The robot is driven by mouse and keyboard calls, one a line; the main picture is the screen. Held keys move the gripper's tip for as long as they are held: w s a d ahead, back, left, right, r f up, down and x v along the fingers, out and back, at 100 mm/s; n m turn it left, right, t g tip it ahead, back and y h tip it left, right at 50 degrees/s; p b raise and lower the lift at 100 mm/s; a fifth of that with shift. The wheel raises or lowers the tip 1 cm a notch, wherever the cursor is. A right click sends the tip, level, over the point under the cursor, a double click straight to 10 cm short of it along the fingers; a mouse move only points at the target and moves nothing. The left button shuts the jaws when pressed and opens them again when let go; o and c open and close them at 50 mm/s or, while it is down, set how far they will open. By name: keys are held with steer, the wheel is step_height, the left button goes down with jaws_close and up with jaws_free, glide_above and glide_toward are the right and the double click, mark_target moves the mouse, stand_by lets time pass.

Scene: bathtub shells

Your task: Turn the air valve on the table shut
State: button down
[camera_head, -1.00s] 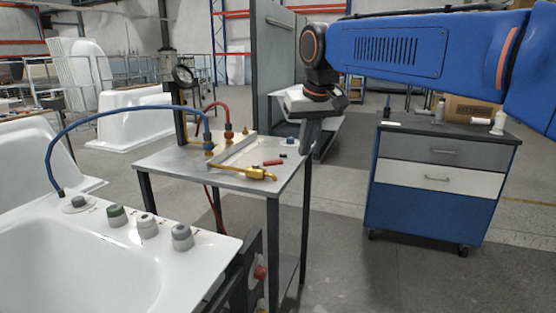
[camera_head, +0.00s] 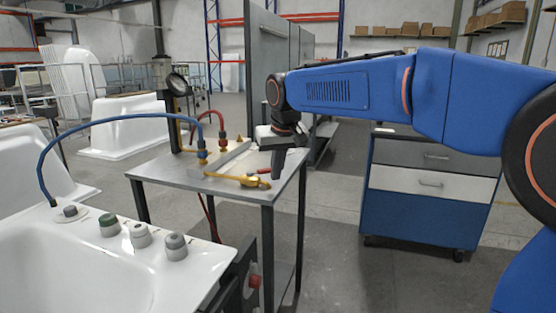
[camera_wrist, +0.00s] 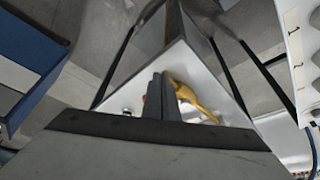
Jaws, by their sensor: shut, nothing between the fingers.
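The air valve (camera_head: 252,181) is a yellow fitting with a yellow lever (camera_head: 226,177), lying on the grey metal table (camera_head: 187,181) near its front right edge. My gripper (camera_head: 277,176) is shut and points down just right of the valve, close to the table's right edge. From the head view I cannot tell whether it touches the valve. In the wrist view the shut fingers (camera_wrist: 160,98) stand beside the yellow valve (camera_wrist: 190,97), which shows to their right, partly hidden behind them.
A white bathtub shell (camera_head: 90,262) with knobs fills the front left. A drawer cabinet (camera_head: 430,182) stands right, with free floor between.

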mark_target(262, 171)
steer(key=shift+w+a+f, duration=0.1)
steer(key=shift+w+a, duration=0.1)
steer(key=shift+w, duration=0.45)
steer(key=shift+w+a+f, duration=0.1)
steer(key=shift+w+a, duration=0.1)
steer(key=shift+w, duration=0.45)
steer(key=shift+w+a, duration=0.2)
steer(key=shift+w, duration=0.45)
steer(key=shift+w, duration=0.15)
steer(key=shift+w+d+n+y, duration=0.1)
steer(key=shift+w+n+y, duration=0.2)
steer(key=shift+w+n, duration=0.5)
steer(key=w+n, duration=0.1)
steer(key=n, duration=0.1)
steer(key=n+g+y, duration=0.1)
steer(key=shift+w+n, duration=0.35)
steer(key=shift+n, duration=0.05)
steer(key=w+n, duration=0.1)
steer(key=n, duration=0.1)
steer(key=w+a+n+g+y, duration=0.1)
steer(key=shift+a+n, duration=0.2)
steer(key=shift+n, duration=0.2)
steer(key=shift+w+a, duration=0.2)
steer(key=shift+w, duration=0.05)
steer(key=shift+w+a, duration=0.1)
